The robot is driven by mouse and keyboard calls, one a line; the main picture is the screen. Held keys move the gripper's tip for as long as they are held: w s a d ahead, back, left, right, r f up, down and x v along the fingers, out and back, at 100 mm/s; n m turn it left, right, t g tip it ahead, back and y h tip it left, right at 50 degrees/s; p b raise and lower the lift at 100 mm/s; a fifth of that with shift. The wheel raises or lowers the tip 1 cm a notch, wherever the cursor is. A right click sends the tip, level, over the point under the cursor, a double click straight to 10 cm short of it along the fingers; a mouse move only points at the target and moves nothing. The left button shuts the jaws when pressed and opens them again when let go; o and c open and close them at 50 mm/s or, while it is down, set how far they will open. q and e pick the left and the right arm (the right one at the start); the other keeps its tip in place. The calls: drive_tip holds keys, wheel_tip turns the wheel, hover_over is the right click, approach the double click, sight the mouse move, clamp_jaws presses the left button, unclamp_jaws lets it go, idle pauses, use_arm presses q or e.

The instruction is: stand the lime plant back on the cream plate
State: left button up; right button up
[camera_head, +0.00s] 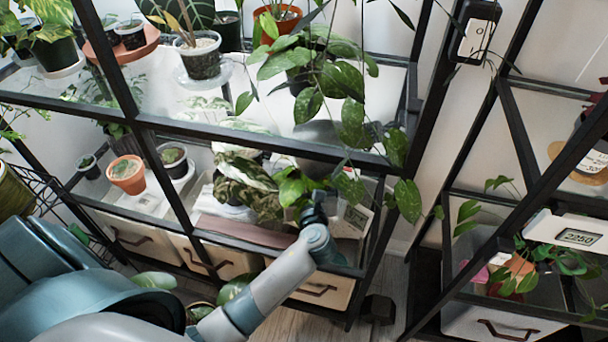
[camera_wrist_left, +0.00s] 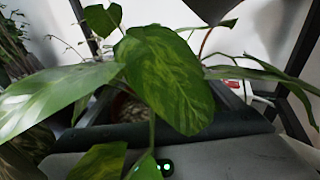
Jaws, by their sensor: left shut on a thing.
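The lime plant (camera_head: 292,189), with bright green leaves, is on the lower shelf level of the black rack at my left gripper (camera_head: 313,208). My left arm reaches in from the lower left. The gripper is shut on the plant, though leaves and my own wrist hide its fingertips. In the left wrist view, a large mottled green leaf (camera_wrist_left: 168,80) fills the middle and part of a reddish-brown pot (camera_wrist_left: 126,107) shows behind it. A pale plate (camera_head: 230,211) shows beneath the dark-leaved plant to the left; I cannot tell whether it is the cream plate. My right gripper is out of view.
A dark variegated plant (camera_head: 245,185) crowds the left side of the gripper. A terracotta pot (camera_head: 127,175) stands further left. Trailing leaves (camera_head: 352,125) hang from the upper shelf beside the arm. A black rack post (camera_head: 378,245) stands to the right.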

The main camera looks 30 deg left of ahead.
use_arm(q)
drive_tip(key=shift+f, duration=0.25)
drive_tip(key=o, duration=1.3)
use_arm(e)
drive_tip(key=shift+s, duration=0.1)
use_arm(q)
drive_tip(key=shift+r, duration=0.25)
drive_tip(key=p+v, duration=0.1)
drive_tip(key=v, duration=1.1)
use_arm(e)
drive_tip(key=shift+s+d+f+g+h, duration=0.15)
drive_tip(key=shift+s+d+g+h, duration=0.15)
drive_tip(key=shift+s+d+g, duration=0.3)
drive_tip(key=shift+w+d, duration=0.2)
